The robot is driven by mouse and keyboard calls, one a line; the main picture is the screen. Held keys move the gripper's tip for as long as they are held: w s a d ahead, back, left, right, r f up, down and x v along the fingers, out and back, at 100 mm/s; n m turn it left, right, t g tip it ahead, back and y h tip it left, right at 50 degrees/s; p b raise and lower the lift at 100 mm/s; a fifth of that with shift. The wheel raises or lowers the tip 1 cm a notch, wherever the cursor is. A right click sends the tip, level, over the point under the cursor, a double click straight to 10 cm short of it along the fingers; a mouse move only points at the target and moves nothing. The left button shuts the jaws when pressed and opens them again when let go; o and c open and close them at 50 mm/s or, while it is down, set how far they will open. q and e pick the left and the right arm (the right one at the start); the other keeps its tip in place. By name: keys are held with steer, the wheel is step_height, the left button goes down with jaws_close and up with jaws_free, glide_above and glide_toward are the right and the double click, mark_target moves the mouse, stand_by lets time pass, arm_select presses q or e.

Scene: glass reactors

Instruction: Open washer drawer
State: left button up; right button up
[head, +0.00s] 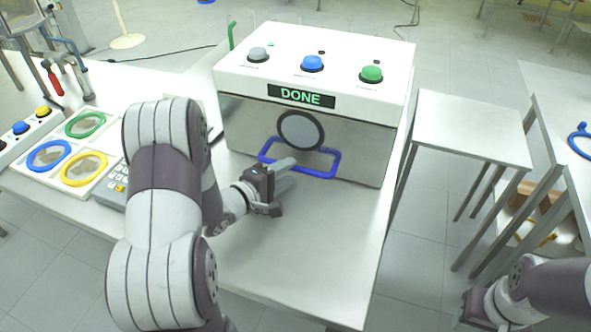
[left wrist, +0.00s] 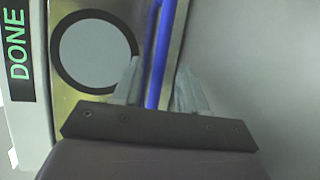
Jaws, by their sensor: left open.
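The washer (head: 315,85) is a white box with a metal front, and its display (head: 301,96) reads DONE. A round grey window (head: 300,131) is on the front. The drawer's blue loop handle (head: 336,163) stands out low on the front; the drawer looks shut. My left gripper (head: 287,172) is at the handle's left part, fingers pointing at the front. In the left wrist view the blue handle bar (left wrist: 159,55) runs between the two spread fingers, with gaps on both sides. My right gripper (head: 478,308) is at the bottom right, away from the washer, its fingers unclear.
Grey, blue and green buttons (head: 371,73) top the washer. At left are a tray with blue, yellow and green rings (head: 85,124) and a keypad (head: 112,187). The table before the washer (head: 300,260) is clear. An empty side table (head: 470,130) stands at right.

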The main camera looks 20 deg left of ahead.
mark_target(295, 169)
arm_select(q)
steer(key=shift+x, duration=1.9)
jaws_close()
arm_select(e)
steer(key=shift+s+f, duration=0.1)
arm_select(q)
steer(key=shift+s, duration=0.1)
